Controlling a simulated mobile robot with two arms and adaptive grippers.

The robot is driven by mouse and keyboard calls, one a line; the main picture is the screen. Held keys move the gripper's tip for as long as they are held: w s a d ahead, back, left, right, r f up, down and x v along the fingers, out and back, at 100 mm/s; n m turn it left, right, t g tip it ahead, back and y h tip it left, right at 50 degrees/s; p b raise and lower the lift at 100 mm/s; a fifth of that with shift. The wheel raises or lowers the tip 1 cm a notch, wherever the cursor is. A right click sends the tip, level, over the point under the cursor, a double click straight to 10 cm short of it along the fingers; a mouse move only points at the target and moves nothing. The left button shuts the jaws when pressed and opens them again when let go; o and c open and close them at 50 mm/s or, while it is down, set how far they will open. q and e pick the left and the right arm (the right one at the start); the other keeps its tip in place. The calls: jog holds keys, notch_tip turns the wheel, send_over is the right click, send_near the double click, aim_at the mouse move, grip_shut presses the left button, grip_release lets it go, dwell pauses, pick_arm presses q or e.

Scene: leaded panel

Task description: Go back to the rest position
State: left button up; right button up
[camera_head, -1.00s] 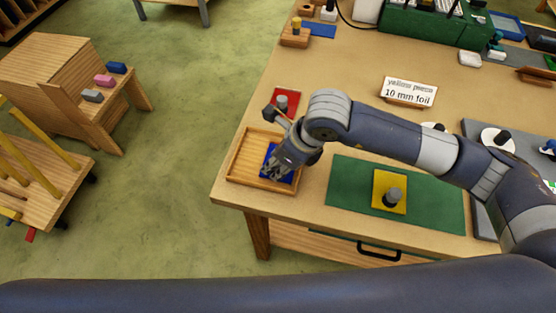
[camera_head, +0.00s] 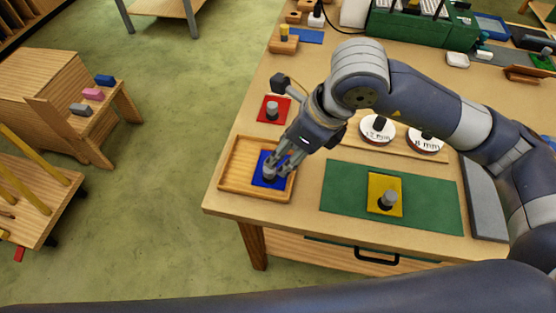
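My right gripper (camera_head: 283,163) comes in from the right, just above and beside the grey knob of a blue glass piece (camera_head: 260,181). Its fingers look spread, and the knob shows beyond them. The blue piece lies in a shallow wooden tray (camera_head: 231,182) at the table's left front corner. A yellow piece (camera_head: 376,204) with a grey knob lies on a green mat (camera_head: 338,199). A red piece (camera_head: 265,115) with a grey knob lies behind the tray. My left gripper is not in view; a dark arm link of mine crosses the bottom edge.
Two round white weights, marked 12 mm (camera_head: 377,132) and 8 mm (camera_head: 424,142), stand beyond the green mat, close to my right arm. A green box (camera_head: 408,31) and small items stand at the back. Wooden stands are on the floor at left.

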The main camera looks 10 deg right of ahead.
jog(key=shift+v, duration=0.85)
